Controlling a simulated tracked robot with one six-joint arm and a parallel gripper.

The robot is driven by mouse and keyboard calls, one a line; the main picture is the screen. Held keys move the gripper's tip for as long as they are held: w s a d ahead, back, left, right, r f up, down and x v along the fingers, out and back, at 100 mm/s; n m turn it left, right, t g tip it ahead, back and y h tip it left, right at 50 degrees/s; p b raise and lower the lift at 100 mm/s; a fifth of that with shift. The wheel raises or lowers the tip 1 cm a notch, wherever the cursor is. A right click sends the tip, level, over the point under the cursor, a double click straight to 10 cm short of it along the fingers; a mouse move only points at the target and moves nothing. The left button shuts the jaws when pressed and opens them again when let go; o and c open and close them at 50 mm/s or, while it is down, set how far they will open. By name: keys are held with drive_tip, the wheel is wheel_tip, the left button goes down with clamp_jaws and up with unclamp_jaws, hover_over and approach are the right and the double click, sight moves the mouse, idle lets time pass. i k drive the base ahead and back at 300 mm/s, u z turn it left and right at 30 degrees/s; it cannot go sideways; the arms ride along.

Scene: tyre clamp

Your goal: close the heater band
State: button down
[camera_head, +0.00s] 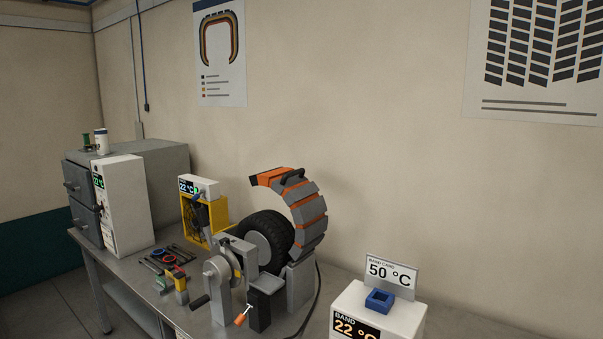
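The heater band (312,208) is a curved arc of grey segments with orange strips. It stands open, rising behind and to the right of the black tyre (283,230) and arching up above it. A dark handle (292,178) sits near its upper free end (262,178), which is orange and black and hangs in the air, clear of the tyre. The tyre is upright in a grey clamp stand (300,284) on the bench. The tyre's lower part is hidden by the clamp. My gripper is not in view.
A crank (214,280) and an orange-handled screw (242,318) stand in front of the tyre. A white controller (385,310) reading 22 °C, with a blue socket and 50 °C card, is at front right. Tools, a yellow unit (203,215) and a grey oven (150,170) are left.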

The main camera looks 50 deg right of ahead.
sight(308, 209)
drive_tip(key=z, duration=0.35)
drive_tip(key=i, duration=0.65)
drive_tip(key=z, duration=0.75)
drive_tip(key=i, duration=0.45)
drive_tip(key=z, duration=0.3)
